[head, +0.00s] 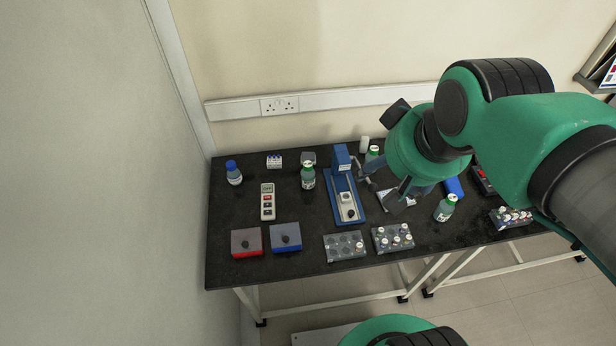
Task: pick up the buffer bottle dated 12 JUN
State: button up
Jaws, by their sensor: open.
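Three bottles with green caps stand upright on the black bench: one left of the blue stand (308,177), one behind my gripper (373,154) and partly hidden, and one near the front right (445,208). A bottle with a blue cap (234,174) stands at the back left. Labels show on some of them, but no date is legible, so I cannot tell which is dated 12 JUN. My gripper (383,188) is open above the bench, between the blue stand and the front right bottle. I see nothing held in it.
Bare bench lies around the left bottles. The wall bounds the back.

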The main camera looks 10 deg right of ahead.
jog(key=w+a+f+n+g, duration=0.2)
jog(key=w+f, duration=0.1)
jog(key=w, duration=0.9)
jog(key=n+g+b, duration=0.2)
jog(key=n+g, duration=0.1)
jog(key=n, duration=0.4)
send_over(308, 165)
notch_tip(308, 165, down, 28)
jog(key=shift+s+r, duration=0.1)
jog(key=shift+r, duration=0.1)
jog(key=shift+w+f, duration=0.2)
jog(key=shift+f, duration=0.3)
jog(key=shift+f, duration=0.1)
jog(key=shift+f+b, duration=0.5)
jog(key=shift+f, duration=3.7)
jog(key=shift+f, duration=0.1)
